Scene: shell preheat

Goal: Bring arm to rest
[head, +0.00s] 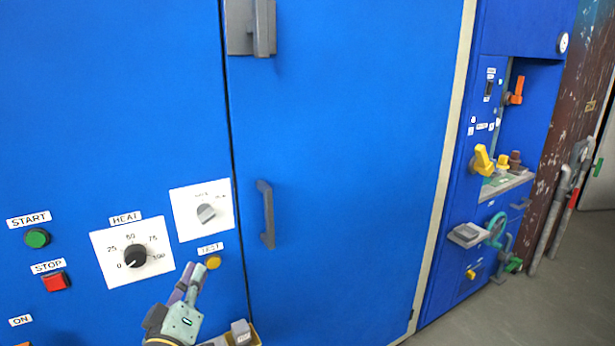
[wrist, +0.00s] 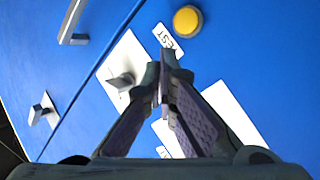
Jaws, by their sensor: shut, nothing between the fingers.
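My gripper (head: 194,271) is at the bottom of the head view, in front of the blue cabinet panel (head: 110,110). Its fingers are together and hold nothing. The fingertips are just left of the yellow TEST button (head: 213,262); whether they touch the panel cannot be told. In the wrist view my gripper (wrist: 163,75) is shut, with the yellow button (wrist: 187,20) beyond and above the tips, apart from them in the picture. The fingers hide part of the white dial plates there.
The HEAT dial (head: 135,256), a grey knob (head: 206,213), the green START button (head: 37,238) and red STOP button (head: 56,281) are on the panel. A door handle (head: 266,214) sticks out to the right. Valves with a yellow handle (head: 482,160) stand farther right, beside open floor (head: 470,325).

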